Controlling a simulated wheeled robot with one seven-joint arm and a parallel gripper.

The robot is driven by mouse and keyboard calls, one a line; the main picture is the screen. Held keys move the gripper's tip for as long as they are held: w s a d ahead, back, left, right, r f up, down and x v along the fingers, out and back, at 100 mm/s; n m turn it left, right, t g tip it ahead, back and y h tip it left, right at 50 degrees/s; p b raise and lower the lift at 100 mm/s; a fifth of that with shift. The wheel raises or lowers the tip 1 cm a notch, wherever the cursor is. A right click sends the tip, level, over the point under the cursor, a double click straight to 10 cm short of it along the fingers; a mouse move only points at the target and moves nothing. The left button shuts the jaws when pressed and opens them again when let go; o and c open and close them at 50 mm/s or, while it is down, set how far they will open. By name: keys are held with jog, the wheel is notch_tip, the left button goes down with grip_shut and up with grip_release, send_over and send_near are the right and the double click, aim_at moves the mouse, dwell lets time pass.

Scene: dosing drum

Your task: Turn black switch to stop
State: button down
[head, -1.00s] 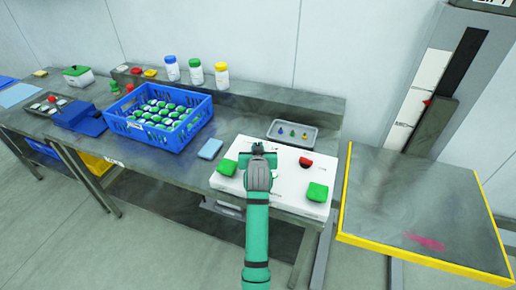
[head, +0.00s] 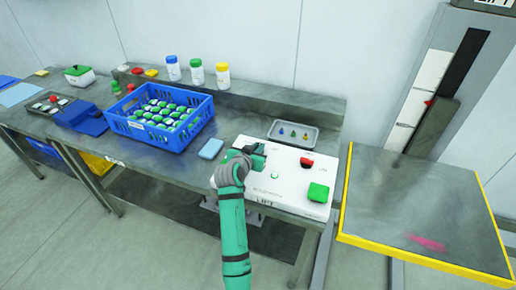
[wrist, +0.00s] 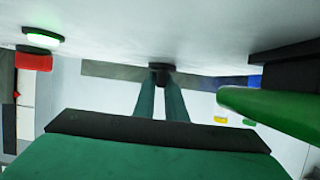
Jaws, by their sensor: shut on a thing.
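A white sloped control panel (head: 290,203) marked LIFT sits at the right end of the bench. My gripper (head: 256,152) is at the panel's upper left in the head view and hides that part. In the wrist view, my gripper (wrist: 160,82) has its two teal fingers closing on the small black switch (wrist: 160,72), which stands out from the panel face. The switch's pointer and the setting it points to cannot be made out.
The panel also has a red button (head: 307,162), a green button (head: 318,193) and a lit lamp (head: 275,175). A large green button (wrist: 275,112) is close by in the wrist view. A grey tray (head: 293,134) and blue crate (head: 165,118) stand behind. A yellow-edged platform (head: 425,200) is at right.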

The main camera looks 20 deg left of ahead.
jog(key=c, duration=1.8)
grip_release()
jog(key=v, duration=1)
jog(key=shift+s+r, duration=0.2)
jog(key=shift+s, duration=0.15)
